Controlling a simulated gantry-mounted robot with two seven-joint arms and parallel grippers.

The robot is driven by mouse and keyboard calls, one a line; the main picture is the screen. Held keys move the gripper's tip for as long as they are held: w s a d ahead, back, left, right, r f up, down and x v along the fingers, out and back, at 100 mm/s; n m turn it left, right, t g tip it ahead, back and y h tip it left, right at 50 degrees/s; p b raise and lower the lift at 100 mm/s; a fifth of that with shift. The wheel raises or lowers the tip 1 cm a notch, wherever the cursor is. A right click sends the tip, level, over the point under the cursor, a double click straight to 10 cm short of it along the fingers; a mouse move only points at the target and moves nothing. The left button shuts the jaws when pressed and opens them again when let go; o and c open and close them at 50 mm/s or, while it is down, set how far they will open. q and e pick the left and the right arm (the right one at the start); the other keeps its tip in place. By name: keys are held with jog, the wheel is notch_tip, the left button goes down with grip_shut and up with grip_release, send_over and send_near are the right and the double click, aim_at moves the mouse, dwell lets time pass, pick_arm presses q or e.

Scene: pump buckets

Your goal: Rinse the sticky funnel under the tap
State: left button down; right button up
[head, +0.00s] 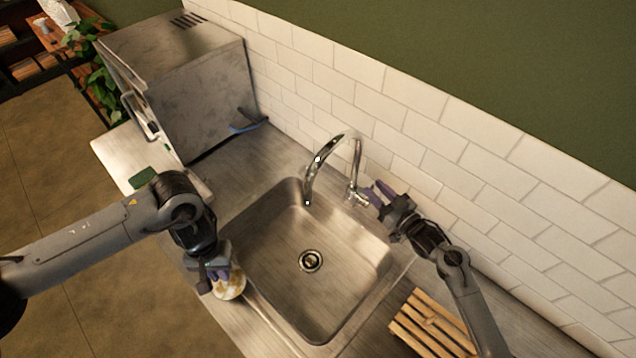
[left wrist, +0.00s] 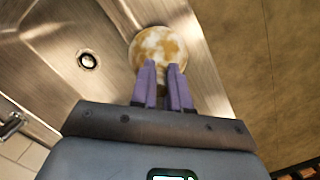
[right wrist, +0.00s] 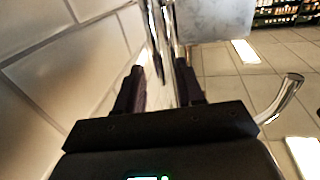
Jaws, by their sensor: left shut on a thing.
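The funnel (head: 229,284), whitish with brown sticky stains, is held by my left gripper (head: 218,276) at the sink's front-left rim. In the left wrist view, its round stained face (left wrist: 160,45) shows just beyond the finger ends (left wrist: 161,85). The chrome tap (head: 356,152) stands at the back of the sink, its spout arching over the basin; no water stream is visible. My right gripper (head: 380,193) is beside the tap's base. In the right wrist view its fingers (right wrist: 163,88) are apart, with chrome tap parts (right wrist: 160,40) between or just beyond them.
The steel sink (head: 290,225) is empty around its drain (head: 311,261). A slatted wooden rack (head: 430,325) lies right of it. A large steel appliance (head: 195,90) stands at the back left. White wall tiles (head: 440,140) run close behind the tap and right gripper.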

aim_at(365, 197)
jog(key=shift+b+x, duration=0.95)
jog(key=shift+x, duration=0.95)
grip_shut()
